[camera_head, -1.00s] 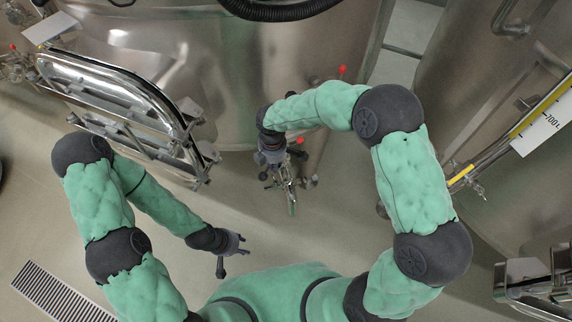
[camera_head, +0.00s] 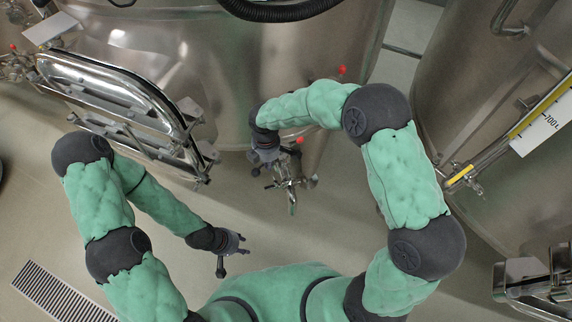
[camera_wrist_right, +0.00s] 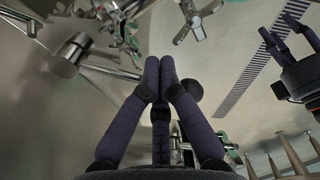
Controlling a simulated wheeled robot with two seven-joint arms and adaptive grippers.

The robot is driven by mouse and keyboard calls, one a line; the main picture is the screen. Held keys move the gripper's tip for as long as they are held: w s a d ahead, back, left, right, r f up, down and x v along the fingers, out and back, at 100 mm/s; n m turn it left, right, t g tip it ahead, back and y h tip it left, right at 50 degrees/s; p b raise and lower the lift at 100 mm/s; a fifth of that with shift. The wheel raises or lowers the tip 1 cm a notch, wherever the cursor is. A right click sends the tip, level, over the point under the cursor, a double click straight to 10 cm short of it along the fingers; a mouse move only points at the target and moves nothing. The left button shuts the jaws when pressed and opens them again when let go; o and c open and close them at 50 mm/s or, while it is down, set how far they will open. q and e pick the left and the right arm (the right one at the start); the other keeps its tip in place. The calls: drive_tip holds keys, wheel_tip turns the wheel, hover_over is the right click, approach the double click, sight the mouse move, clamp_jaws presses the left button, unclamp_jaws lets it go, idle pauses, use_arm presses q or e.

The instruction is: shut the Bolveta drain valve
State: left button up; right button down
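The steel drain valve assembly (camera_head: 290,183) sits low at the front of the large steel vat in the head view. No Bolveta name can be read. In the right wrist view, a steel lever with a round end (camera_wrist_right: 68,58) reaches toward my fingertips from the left. My right gripper (camera_head: 262,158) is just left of the valve's upper part; its fingers also show in the wrist view (camera_wrist_right: 160,62), drawn together with nothing visible between them. Contact with the lever cannot be told. My left gripper (camera_head: 238,254) is open and empty below the valve; it also shows in the wrist view (camera_wrist_right: 287,38).
The large vat (camera_head: 225,60) stands behind, with a hinged steel hatch (camera_head: 120,105) at its left. A second vat (camera_head: 480,120) with a 700 L scale stands at right. Red knobs (camera_head: 299,140) show near the valve. A floor drain grate (camera_head: 60,295) lies lower left; the middle floor is clear.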

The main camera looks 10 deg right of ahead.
drive_tip(key=shift+w, duration=0.1)
drive_tip(key=shift+w+a, duration=0.55)
drive_tip(key=shift+a, duration=0.1)
drive_tip(key=shift+w+a, duration=0.65)
drive_tip(key=shift+w, duration=0.2)
drive_tip(key=shift+w+p, duration=0.15)
drive_tip(key=shift+p, duration=0.15)
drive_tip(key=shift+w+a, duration=0.35)
drive_tip(key=shift+w, duration=0.4)
